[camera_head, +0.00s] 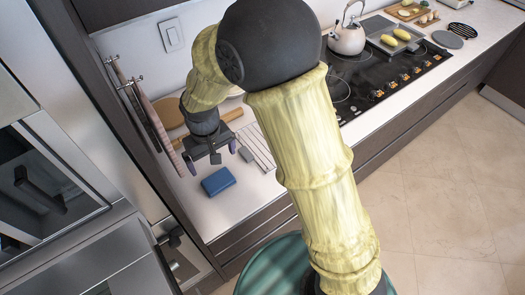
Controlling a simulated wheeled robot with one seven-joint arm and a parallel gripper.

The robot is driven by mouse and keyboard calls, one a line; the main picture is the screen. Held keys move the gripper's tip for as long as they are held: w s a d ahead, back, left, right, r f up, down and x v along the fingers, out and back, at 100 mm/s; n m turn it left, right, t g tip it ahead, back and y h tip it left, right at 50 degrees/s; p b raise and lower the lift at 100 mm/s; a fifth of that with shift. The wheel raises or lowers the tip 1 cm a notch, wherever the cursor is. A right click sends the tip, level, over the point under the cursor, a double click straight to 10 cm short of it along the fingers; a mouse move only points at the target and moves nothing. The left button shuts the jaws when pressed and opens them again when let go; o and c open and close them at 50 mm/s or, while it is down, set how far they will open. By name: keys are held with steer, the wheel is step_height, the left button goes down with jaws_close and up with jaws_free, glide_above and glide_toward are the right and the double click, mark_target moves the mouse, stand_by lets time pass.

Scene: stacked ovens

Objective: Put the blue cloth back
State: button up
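The blue cloth (218,181) lies folded on the white counter (213,212), near its left end. My gripper (211,158) is just behind the cloth in the picture, pointing down over the counter. Its two fingers are spread wide apart, and nothing shows between them. The gripper and the cloth look apart, but the exact height of the gripper above the counter is hard to tell. My arm hides part of the counter to the right.
Striped towels (159,122) hang from wall hooks at the left, close to my gripper. The stacked ovens (50,190) stand left.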

steer(key=s+d+r+m, duration=0.2)
steer(key=d, duration=0.6)
steer(key=s+d+r+m+t, duration=0.1)
steer(key=s+d+r+m, duration=0.1)
steer(key=d, duration=0.7)
steer(key=s+d+r+m+t, duration=0.1)
steer(key=s+d+r+m, duration=0.1)
steer(key=d, duration=0.6)
steer(key=shift+s+d, duration=0.2)
steer(key=shift+s, duration=0.1)
